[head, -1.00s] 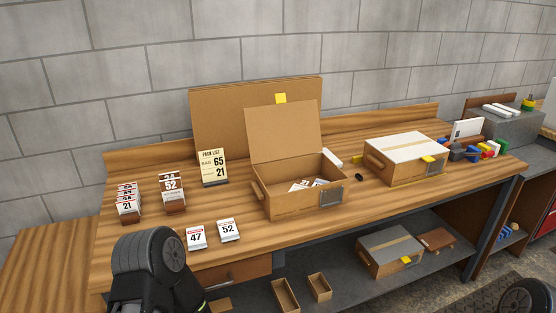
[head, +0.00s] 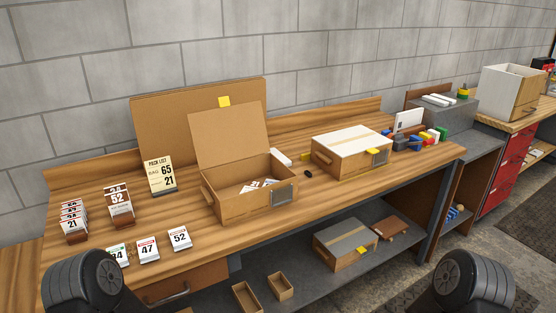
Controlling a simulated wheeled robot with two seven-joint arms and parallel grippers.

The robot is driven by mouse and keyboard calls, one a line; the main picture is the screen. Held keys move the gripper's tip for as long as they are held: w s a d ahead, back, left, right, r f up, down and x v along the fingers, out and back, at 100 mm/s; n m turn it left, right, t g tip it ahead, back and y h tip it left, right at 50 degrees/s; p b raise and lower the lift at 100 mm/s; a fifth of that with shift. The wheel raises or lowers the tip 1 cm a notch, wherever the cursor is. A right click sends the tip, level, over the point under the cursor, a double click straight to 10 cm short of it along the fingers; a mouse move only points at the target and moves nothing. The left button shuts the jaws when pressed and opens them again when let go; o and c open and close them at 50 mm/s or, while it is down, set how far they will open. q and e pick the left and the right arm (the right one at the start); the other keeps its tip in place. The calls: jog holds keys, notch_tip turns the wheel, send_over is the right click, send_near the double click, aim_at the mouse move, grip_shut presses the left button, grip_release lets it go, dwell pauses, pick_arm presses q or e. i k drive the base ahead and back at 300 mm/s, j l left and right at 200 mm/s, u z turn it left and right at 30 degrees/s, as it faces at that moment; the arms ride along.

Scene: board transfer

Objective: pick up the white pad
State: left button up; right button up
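Several white things could be the white pad, and I cannot tell which it is. A small white block (head: 281,157) lies on the bench behind the open cardboard box (head: 232,207). Flat white pieces (head: 440,100) lie on a grey block at the right. White numbered cards, 47 (head: 148,250) and 52 (head: 179,239), lie at the bench front. Dark rounded parts of my arms show at the lower left and lower right. Neither gripper's fingers show.
A closed box with a white top (head: 352,140) stands on the wooden bench (head: 330,190). Card stands (head: 118,204) are at the left, beside a pack list sign (head: 161,176). Bare bench lies in front of the closed box. A lower shelf (head: 300,285) holds boxes.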

aim_at(276, 152)
jog(key=i+l, duration=0.2)
jog(key=l, duration=0.3)
jog(key=i+l+u, duration=0.1)
jog(key=l, duration=0.4)
jog(key=i+l, duration=0.25)
jog(key=l, duration=0.25)
jog(key=i+l+u, duration=0.1)
jog(key=l, duration=0.45)
jog(key=i+l, duration=0.25)
jog(key=l, duration=0.25)
jog(key=i+l+u, duration=0.1)
jog(key=l, duration=0.45)
jog(key=i+l, duration=0.15)
jog(key=l, duration=0.4)
jog(key=i+l+u, duration=0.1)
jog(key=l, duration=0.4)
jog(key=i, duration=0.05)
